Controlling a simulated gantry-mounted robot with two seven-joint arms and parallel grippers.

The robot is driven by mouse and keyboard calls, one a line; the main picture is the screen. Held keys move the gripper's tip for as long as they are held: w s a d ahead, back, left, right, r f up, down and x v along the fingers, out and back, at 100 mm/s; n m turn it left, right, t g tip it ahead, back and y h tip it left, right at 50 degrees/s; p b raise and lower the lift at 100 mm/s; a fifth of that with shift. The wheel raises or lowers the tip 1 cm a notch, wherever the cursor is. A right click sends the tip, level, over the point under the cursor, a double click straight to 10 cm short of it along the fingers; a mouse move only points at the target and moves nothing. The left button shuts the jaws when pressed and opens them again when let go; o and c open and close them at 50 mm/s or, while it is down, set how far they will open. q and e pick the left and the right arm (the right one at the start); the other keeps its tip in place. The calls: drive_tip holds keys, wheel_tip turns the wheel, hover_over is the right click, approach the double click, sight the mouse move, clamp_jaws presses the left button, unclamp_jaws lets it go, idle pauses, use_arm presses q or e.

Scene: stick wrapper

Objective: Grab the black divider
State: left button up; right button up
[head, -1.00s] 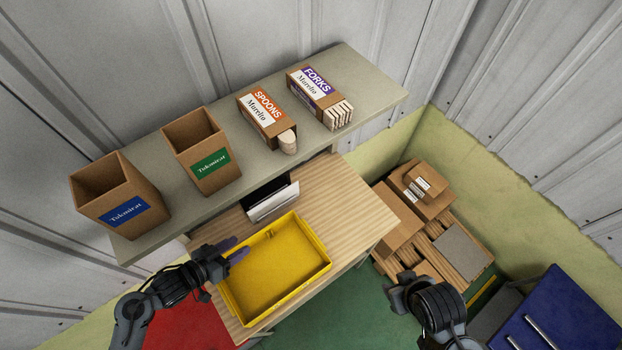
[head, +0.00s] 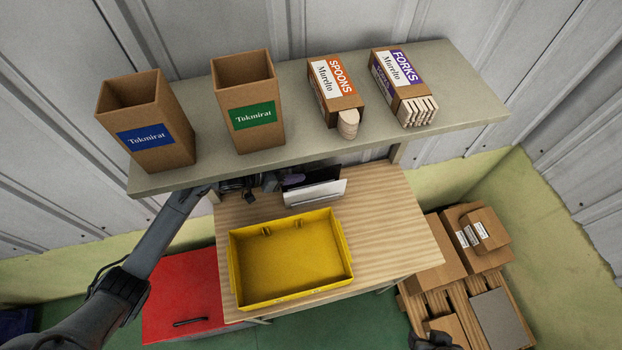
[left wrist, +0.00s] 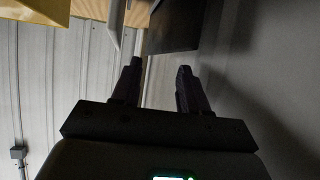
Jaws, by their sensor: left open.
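The black divider (left wrist: 176,30) is a flat dark panel ahead of my left gripper (left wrist: 158,72) in the left wrist view. In the head view it stands behind a white divider (head: 315,194), under the shelf at the back of the table, and is mostly hidden. The white divider also shows in the left wrist view (left wrist: 115,22), left of the black one. My left gripper is open and empty; its fingers stay short of the black panel, which lies roughly ahead of the gap. My right gripper (head: 432,341) is cut off at the bottom edge.
A yellow tray (head: 234,265) sits on the wooden table (head: 400,235). The grey shelf (head: 450,85) overhangs the dividers and carries two Tokmirat boxes (head: 150,120), a spoons box (head: 335,90) and a forks box (head: 402,85). Cardboard boxes (head: 480,230) stand at right.

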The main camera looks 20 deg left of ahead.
sight(306, 172)
use_arm(q)
drive_tip(key=shift+x, duration=2.65)
drive_tip(key=shift+s+f, duration=0.15)
drive_tip(key=shift+f, duration=0.05)
clamp_jaws()
